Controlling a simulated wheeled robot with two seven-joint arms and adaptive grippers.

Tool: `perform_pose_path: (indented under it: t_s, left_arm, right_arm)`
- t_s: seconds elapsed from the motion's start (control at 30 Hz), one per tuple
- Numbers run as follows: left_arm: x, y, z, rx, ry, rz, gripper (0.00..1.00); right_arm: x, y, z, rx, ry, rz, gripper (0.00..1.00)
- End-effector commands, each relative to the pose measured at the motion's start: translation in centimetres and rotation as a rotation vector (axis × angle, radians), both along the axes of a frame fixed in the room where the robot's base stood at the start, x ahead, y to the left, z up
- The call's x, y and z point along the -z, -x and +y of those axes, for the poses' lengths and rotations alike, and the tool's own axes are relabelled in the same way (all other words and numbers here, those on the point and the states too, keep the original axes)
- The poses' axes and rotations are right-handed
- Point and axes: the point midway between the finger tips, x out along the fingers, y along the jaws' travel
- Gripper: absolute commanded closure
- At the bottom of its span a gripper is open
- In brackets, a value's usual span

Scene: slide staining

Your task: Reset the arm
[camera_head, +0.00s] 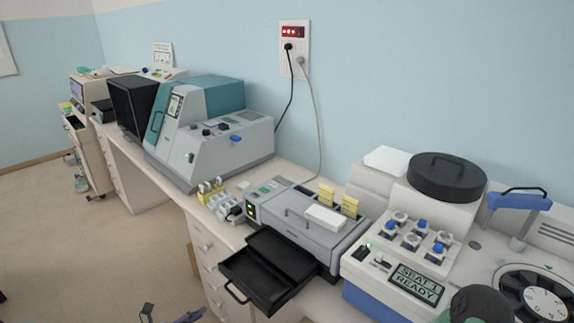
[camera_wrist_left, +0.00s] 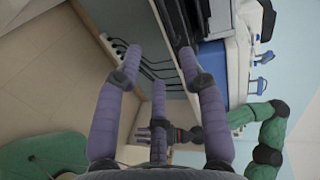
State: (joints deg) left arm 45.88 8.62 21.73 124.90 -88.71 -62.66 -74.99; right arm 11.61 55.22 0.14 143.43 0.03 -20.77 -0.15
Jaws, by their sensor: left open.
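My left gripper (camera_wrist_left: 160,62) fills the middle of the left wrist view. Its purple fingers with black joints are spread apart, and nothing is between the tips. In the head view, only small purple and dark parts of it (camera_head: 170,314) show at the bottom edge, in front of the counter and over the floor. A green arm link of mine shows at the right of the left wrist view.
A grey machine (camera_head: 310,232) has a black drawer (camera_head: 268,270) pulled out over the counter front. A larger grey-teal machine (camera_head: 215,140) stands behind it to the left. A white-blue device (camera_head: 400,262) with a lit screen stands at the right. The floor (camera_head: 90,235) at left is largely clear.

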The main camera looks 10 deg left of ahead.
Motion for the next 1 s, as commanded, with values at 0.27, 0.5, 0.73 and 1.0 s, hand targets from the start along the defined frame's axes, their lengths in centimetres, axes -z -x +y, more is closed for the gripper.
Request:
perform_pose_path:
  t_s: [0.27,0.5,0.73,1.0]
  left_arm:
    - [8.3,-3.0,-4.2,-0.307,0.418,0.505,0.6]
    - [17.5,-0.2,-9.7,-0.685,0.751,1.049,0.6]
    - [24.5,7.6,-15.3,-1.161,0.939,1.512,0.6]
    - [27.3,14.8,-18.4,-1.593,1.001,1.737,0.6]
  right_arm:
    - [0.0,0.0,0.0,0.0,0.0,0.0,0.6]
    - [0.0,0.0,0.0,0.0,0.0,0.0,0.6]
    - [0.0,0.0,0.0,0.0,0.0,0.0,0.6]
    - [0.0,0.0,0.0,0.0,0.0,0.0,0.6]
